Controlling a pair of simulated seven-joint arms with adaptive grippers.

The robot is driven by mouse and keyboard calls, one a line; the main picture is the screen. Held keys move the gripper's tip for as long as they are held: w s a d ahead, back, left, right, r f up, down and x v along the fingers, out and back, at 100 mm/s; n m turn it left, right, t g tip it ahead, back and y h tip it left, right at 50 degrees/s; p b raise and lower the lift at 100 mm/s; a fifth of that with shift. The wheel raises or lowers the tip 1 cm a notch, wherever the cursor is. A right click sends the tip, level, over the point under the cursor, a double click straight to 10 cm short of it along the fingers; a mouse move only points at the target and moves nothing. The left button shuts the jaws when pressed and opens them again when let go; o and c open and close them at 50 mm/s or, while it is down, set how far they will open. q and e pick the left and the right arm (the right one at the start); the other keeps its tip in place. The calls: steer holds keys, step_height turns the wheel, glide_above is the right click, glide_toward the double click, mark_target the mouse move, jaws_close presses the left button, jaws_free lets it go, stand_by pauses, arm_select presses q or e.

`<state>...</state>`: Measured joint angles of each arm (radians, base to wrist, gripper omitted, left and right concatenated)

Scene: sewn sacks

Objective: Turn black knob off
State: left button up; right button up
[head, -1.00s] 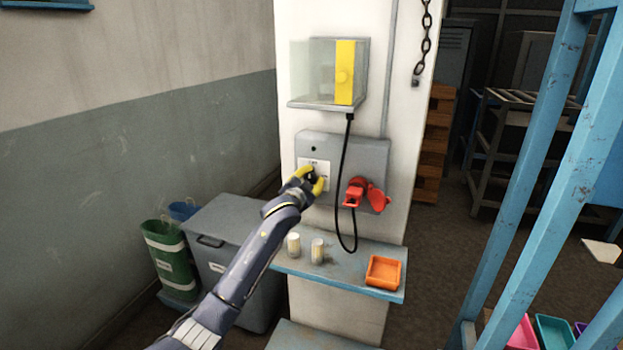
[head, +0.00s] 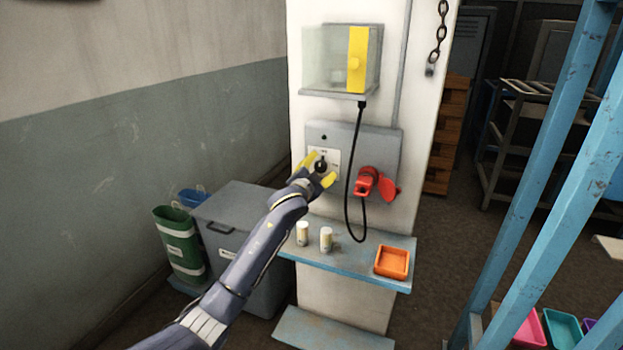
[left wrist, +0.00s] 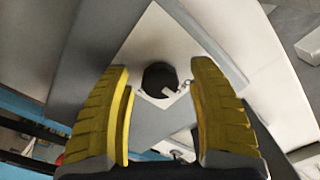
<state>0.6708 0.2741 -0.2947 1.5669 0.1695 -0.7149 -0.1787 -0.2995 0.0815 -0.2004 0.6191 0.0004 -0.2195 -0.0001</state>
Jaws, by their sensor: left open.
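The black knob (head: 320,166) sits on a white plate (head: 331,158) on the grey wall box (head: 353,145). In the left wrist view the knob (left wrist: 160,79) shows between and beyond the two yellow fingers. My left gripper (head: 320,170) is open in front of the plate, its fingers either side of the knob with nothing between them in grip. It also shows in the left wrist view (left wrist: 161,105), apart from the knob. The knob's exact pointing is too small to read. My right gripper is not in view.
A shelf (head: 345,262) below holds two pale cylinders (head: 326,239) and an orange tray (head: 392,262). A clear-and-yellow box (head: 357,60) hangs above. Bins stand at left; blue posts stand at right.

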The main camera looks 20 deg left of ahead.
arm_select(q)
steer(key=s, duration=1)
steer(key=shift+s+a, duration=0.35)
